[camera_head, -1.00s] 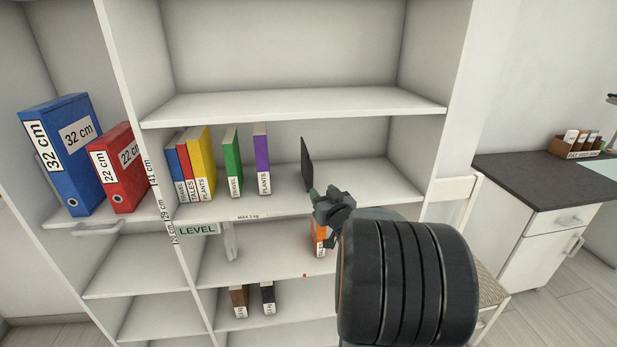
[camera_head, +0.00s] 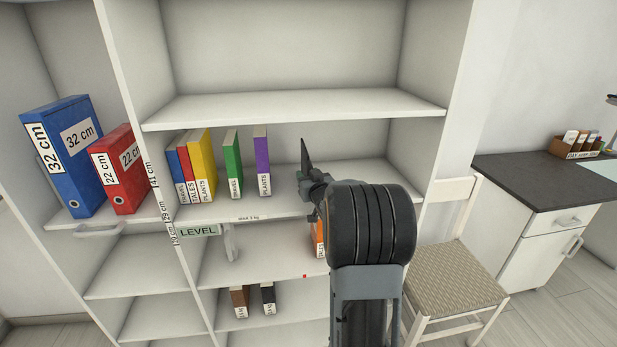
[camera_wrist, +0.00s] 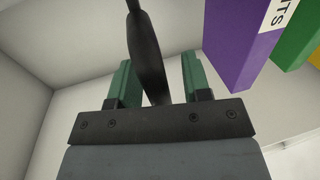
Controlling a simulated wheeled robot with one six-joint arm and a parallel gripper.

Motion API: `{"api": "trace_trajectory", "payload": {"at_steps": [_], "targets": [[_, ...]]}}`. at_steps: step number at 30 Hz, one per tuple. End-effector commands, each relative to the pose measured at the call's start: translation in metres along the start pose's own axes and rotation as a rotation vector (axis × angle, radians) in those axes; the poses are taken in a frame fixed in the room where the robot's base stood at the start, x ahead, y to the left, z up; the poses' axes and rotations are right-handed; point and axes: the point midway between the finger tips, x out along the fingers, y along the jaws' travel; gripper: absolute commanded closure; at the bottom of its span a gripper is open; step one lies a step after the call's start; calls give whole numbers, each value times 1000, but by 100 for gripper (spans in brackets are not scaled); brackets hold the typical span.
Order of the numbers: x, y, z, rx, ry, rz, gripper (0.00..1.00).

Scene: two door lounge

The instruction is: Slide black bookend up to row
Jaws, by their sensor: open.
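The black bookend (camera_head: 306,155) stands upright on the LEVEL shelf, to the right of the row and apart from it. My gripper (camera_head: 304,174) is at the bookend's near edge, its arm reaching in from the front. In the wrist view my gripper (camera_wrist: 157,80) is open, with its green fingers on either side of the bookend (camera_wrist: 146,50) and a gap to each. The row holds a blue book (camera_head: 173,172), a red book (camera_head: 186,172), a yellow book (camera_head: 203,165), a green book (camera_head: 233,164) and a purple book (camera_head: 262,166), with gaps around the green one.
A shelf board (camera_head: 300,108) runs above the row. An orange book (camera_head: 320,238) stands on the shelf below, partly behind my arm. Blue (camera_head: 62,155) and red (camera_head: 120,170) binders stand at left. A chair (camera_head: 455,275) stands at right. The shelf between purple book and bookend is clear.

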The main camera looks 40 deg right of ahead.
Motion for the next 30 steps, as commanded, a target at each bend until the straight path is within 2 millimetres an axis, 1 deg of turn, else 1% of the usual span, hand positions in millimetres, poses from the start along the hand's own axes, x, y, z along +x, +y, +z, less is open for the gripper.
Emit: {"api": "trace_trajectory", "payload": {"at_steps": [4,15,18,30], "targets": [[0,0,0,0,0,0,57],[0,0,0,0,0,-1,92],[0,0,0,0,0,-1,100],[0,-3,3,0,1,6,100]]}}
